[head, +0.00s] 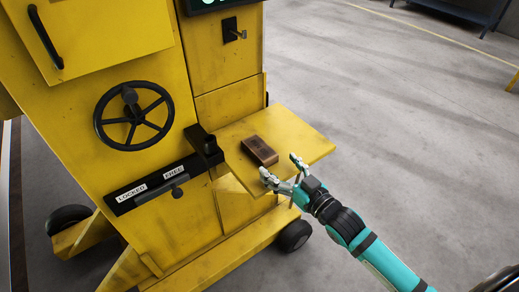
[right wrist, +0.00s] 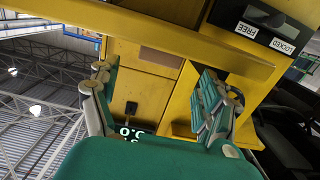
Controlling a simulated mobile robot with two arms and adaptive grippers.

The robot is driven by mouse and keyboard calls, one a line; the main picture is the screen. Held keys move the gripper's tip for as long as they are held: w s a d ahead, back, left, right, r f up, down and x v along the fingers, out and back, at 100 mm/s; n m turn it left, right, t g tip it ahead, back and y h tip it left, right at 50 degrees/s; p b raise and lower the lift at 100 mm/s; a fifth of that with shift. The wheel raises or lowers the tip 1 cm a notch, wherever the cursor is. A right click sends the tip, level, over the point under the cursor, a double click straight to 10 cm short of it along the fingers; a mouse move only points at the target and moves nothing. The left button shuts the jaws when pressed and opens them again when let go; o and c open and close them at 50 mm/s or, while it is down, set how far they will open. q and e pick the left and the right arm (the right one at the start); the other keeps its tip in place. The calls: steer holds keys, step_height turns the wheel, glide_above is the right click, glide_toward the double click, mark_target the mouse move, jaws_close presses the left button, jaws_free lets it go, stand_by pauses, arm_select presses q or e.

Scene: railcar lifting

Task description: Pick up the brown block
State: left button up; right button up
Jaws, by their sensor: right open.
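The brown block (head: 259,151) lies flat on the yellow fold-out shelf (head: 298,133) of the yellow machine, near the shelf's front edge. My right gripper (head: 279,166) is open and empty at that front edge, with its two fingers spread towards the block and apart from it. In the right wrist view, which is turned upside down, the brown block (right wrist: 160,58) shows between and beyond the open fingers, against the shelf. My left gripper is in neither view.
A black handwheel (head: 134,115) and a lever bar marked LOCKED and FREE (head: 165,184) are on the machine's left face. The grey floor (head: 400,120) at right is open.

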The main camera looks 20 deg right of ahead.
mark_target(264, 151)
steer(key=x, duration=0.8)
steer(key=shift+p, duration=0.4)
steer(key=shift+d, duration=0.1)
steer(key=c, duration=1.3)
